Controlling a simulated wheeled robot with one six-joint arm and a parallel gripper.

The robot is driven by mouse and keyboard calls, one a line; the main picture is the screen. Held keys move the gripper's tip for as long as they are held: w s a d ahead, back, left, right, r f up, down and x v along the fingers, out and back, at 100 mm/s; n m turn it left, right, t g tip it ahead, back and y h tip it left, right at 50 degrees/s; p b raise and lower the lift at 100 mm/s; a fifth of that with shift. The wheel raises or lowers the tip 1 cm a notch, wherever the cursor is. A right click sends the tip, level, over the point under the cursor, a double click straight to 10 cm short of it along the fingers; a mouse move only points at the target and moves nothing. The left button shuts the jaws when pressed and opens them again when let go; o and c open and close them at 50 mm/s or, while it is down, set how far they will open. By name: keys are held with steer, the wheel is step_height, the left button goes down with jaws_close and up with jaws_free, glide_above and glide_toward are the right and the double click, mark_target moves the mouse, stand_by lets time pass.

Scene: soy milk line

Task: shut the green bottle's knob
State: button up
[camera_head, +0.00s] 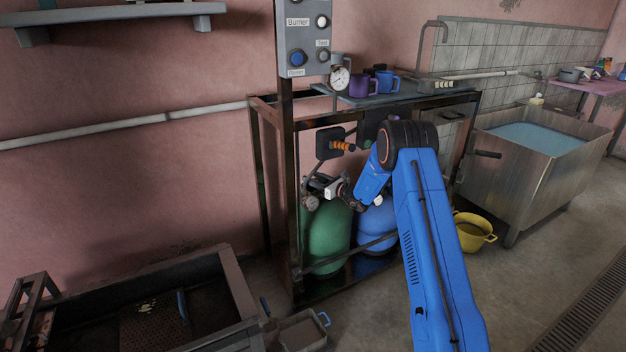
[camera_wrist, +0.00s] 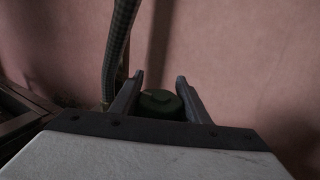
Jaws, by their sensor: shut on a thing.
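The green bottle (camera_head: 327,238) stands upright inside the dark metal frame, left of a blue bottle (camera_head: 375,222). Its dark green knob (camera_wrist: 160,103) sits between my two fingers in the wrist view. My gripper (camera_wrist: 160,92) is shut on this knob, with a finger on each side. In the head view my gripper (camera_head: 318,190) is at the top of the green bottle, reaching in from the right. The knob itself is hidden there behind the gripper and fittings. A small gauge (camera_head: 310,203) shows beside the bottle's top.
The dark metal frame (camera_head: 290,210) surrounds the bottles, and a bar crosses in front of them. A hose (camera_wrist: 117,45) rises left of my fingers. A control panel (camera_head: 305,38) stands above. A yellow pot (camera_head: 474,231) is on the floor at right.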

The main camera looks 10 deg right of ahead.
steer(key=o, duration=1)
steer(key=v, duration=1.7)
steer(key=shift+s, duration=0.2)
steer(key=shift+d, duration=0.15)
